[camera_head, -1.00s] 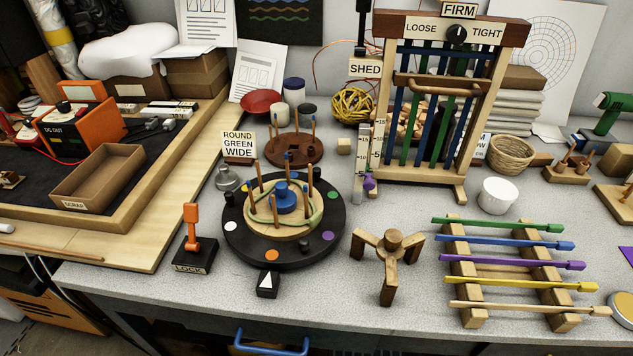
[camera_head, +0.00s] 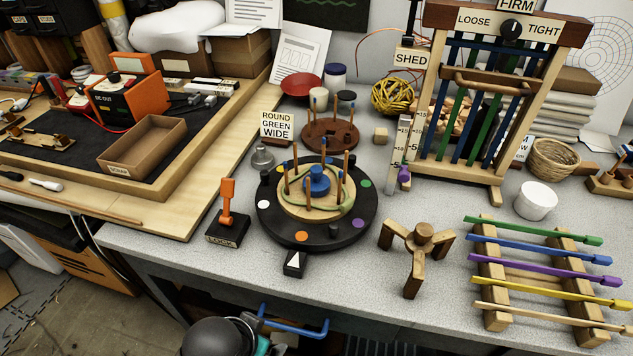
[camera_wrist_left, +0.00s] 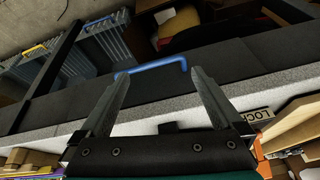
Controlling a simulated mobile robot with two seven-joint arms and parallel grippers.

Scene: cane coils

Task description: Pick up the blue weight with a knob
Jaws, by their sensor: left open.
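The blue weight with a knob (camera_head: 320,182) sits in the middle of the pale wooden disc on the black round turntable (camera_head: 268,222). Several upright wooden pegs and a green cane loop surround it. In the left wrist view my left gripper (camera_wrist_left: 157,78) is open and empty, with its fingers spread apart. A blue bar handle (camera_wrist_left: 151,67) below the bench edge shows beyond the fingertips. In the head view only a dark rounded part of my arm shows at the bottom edge; the fingers are not visible there. The weight is not visible in the wrist view. My right gripper is not in view.
An orange lever on a LOCK block (camera_head: 228,225) stands left of the turntable. A wooden tripod (camera_head: 415,255) and a rack of coloured rods (camera_head: 492,270) stand to the right. The loom frame (camera_head: 440,100) is behind. The bench front between turntable and tripod is partly clear.

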